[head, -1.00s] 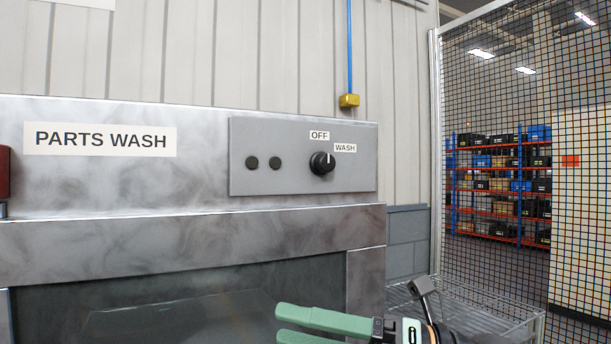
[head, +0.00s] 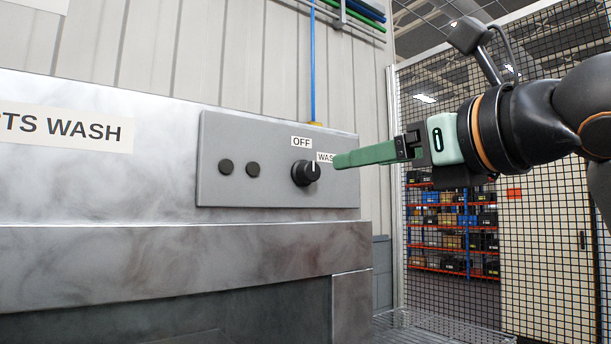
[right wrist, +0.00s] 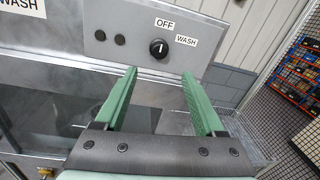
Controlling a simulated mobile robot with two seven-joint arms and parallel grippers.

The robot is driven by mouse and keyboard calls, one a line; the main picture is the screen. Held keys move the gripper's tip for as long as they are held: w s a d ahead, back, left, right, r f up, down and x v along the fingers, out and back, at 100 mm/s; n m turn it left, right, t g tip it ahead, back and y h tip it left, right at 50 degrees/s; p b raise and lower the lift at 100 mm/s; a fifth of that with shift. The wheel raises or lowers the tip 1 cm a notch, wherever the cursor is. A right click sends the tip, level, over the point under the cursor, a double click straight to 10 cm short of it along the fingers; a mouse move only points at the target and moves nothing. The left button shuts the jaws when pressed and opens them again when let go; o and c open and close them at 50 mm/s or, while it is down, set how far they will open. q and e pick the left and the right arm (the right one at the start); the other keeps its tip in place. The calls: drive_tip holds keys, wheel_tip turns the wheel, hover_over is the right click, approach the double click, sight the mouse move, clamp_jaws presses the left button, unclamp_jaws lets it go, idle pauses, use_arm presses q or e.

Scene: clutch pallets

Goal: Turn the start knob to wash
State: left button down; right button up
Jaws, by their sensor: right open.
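The start knob (head: 305,173) is a round black knob with a white pointer line, on the grey control panel (head: 240,187) of the parts washer. Its pointer stands about upright, towards the OFF label (head: 301,142). The WASH label (head: 325,157) is to its upper right, partly covered by my right gripper in the head view. My right gripper (head: 338,161) has green fingers and comes in from the right, close to the knob. In the right wrist view the fingers (right wrist: 160,88) are apart and empty, with the knob (right wrist: 158,48) beyond their tips. My left gripper is not in view.
Two small dark round buttons (head: 239,168) sit left of the knob. A PARTS WASH sign (head: 75,130) is on the metal housing. A mesh fence (head: 460,110) stands to the right, with shelves of bins (head: 455,220) behind it.

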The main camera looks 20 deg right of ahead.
sight(313, 171)
drive_tip(key=p+x, duration=0.2)
drive_tip(key=x, duration=0.9)
drive_tip(key=shift+w+a, duration=0.2)
drive_tip(key=shift+w, duration=0.3)
drive_tip(key=shift+f, duration=0.1)
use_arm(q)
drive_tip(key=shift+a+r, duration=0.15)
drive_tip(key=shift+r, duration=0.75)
use_arm(e)
clamp_jaws()
